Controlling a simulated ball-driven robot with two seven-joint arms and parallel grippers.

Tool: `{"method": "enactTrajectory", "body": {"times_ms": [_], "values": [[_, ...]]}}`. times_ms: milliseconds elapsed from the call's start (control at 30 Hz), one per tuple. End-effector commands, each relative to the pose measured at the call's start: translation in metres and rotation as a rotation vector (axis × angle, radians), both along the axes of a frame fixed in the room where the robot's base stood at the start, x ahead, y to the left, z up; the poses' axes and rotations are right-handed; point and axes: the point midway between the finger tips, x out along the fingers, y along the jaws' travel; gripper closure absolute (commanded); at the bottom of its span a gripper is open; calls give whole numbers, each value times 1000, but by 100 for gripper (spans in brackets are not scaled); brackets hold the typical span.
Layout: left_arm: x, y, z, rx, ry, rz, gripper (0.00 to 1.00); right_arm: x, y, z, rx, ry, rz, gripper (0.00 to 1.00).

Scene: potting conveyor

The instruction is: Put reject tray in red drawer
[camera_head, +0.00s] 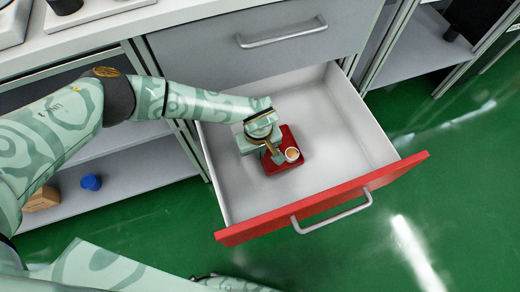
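The red drawer (330,204) is pulled open, with a red front, a grey handle and a pale inside. The small red reject tray (291,136) lies within the drawer's outline, towards the back left, with a small white-rimmed round cup (292,154) with an orange-brown inside on it. My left gripper (273,153) is over the tray's left part, pointing down, and hides part of it. Its fingers look close to the tray, but I cannot tell whether they grip it or whether the tray rests on the drawer floor. My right gripper cannot be made out.
A closed grey drawer (225,50) sits above, under a white worktop (120,22). Lower left shelves hold a blue object (91,182) and a brown block (42,199). A grey shelf (415,50) stands at right. The drawer's right half is empty; green floor lies around it.

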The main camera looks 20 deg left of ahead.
Motion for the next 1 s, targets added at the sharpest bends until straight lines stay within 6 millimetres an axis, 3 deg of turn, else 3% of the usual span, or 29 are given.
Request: {"method": "enactTrajectory", "body": {"times_ms": [467, 533, 567, 900, 1000], "values": [[1, 0, -4, -1, -2, 0, 100, 7, -1, 6, -9, -7, 7, 100], [0, 0, -4, 0, -1, 0, 78, 7, -1, 6, -9, -7, 8, 100], [0, 0, -4, 0, -1, 0, 76, 7, -1, 6, -9, -7, 8, 100], [0, 0, 0, -1, -2, 0, 76, 7, -1, 7, -6, -13, 5, 100], [1, 0, 8, -1, -4, 0, 76, -7, 1, -4, 7, 7, -6, 100]]}}
